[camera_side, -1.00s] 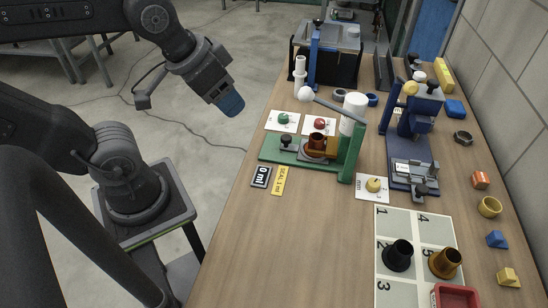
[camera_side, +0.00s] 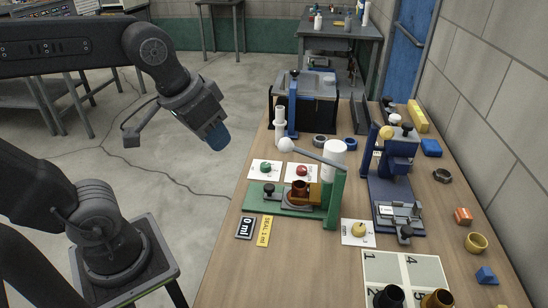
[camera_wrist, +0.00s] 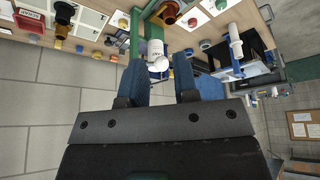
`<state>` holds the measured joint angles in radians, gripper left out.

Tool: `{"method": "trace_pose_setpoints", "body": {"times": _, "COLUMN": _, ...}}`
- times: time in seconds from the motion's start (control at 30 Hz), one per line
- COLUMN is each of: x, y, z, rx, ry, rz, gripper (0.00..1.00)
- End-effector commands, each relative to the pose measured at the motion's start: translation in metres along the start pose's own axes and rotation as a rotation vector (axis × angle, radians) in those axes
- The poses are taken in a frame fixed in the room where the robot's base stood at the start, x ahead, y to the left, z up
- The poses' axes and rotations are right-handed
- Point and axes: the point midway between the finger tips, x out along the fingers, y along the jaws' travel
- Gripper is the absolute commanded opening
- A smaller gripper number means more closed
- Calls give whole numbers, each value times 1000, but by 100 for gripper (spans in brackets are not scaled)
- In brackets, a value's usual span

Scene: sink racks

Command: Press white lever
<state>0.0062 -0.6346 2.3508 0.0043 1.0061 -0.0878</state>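The white lever is a grey arm with a white ball end (camera_side: 285,145). It is mounted on a green press (camera_side: 333,203) on the wooden table and slopes from its raised ball down to the upright. A brown cup (camera_side: 300,191) stands on the press under the lever. My gripper (camera_side: 217,137), with blue fingers, hangs left of the ball, off the table edge and touching nothing. In the wrist view my gripper (camera_wrist: 160,82) has a clear gap between its fingers and holds nothing. A white rounded shape shows just beyond that gap; I cannot tell if it is the ball.
A white cylinder (camera_side: 333,158) stands behind the press. Green (camera_side: 265,168) and red (camera_side: 302,171) knobs sit on white cards beside it. A blue press (camera_side: 395,165) stands to the right and a black-sided sink unit (camera_side: 318,108) at the back.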

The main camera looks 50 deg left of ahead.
Motion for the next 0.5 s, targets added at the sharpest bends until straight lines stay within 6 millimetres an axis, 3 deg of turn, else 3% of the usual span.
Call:
{"method": "trace_pose_setpoints", "body": {"times": 0.27, "x": -24, "y": 9, "z": -76, "rx": -204, "ry": -187, "rz": -43, "gripper": 1}}
{"method": "trace_pose_setpoints", "body": {"times": 0.5, "x": -28, "y": 19, "z": -135, "rx": -383, "ry": -338, "rz": -117, "gripper": 0}}
